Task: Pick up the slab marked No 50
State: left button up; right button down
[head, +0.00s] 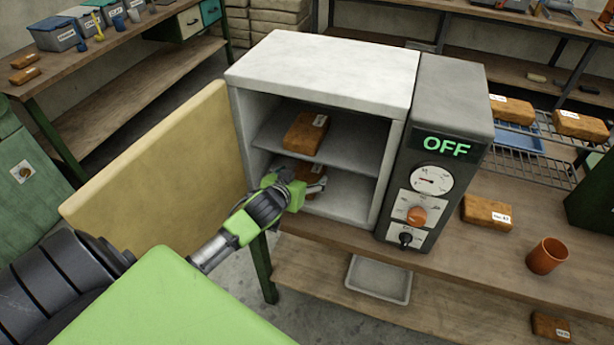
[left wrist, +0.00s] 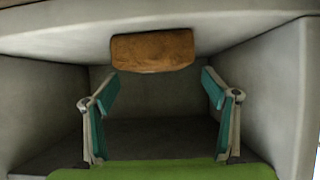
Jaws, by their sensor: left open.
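The kiln (head: 325,62) stands open with two levels inside. One brown slab (head: 304,133) with a white label lies on its shelf. My left gripper reaches into the lower compartment, open and empty. In the left wrist view a brown slab (left wrist: 152,50) shows ahead, beyond the spread fingers (left wrist: 160,95) and apart from them. My right gripper is not in view.
The kiln's open door (head: 160,165) stands left of my left arm. The control panel (head: 435,150) reads OFF. A labelled slab (head: 487,212) and an orange cup (head: 546,256) are on the bench at right. More slabs lie on a wire rack (head: 540,150).

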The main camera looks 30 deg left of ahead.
aim_at(308, 172)
pick_arm(q)
jog(key=x, duration=0.4)
jog(key=shift+w+d+f, duration=0.15)
jog(key=shift+d+f, duration=0.05)
jog(key=c, duration=1.5)
jog(key=shift+r, duration=0.1)
jog(key=shift+p, duration=0.35)
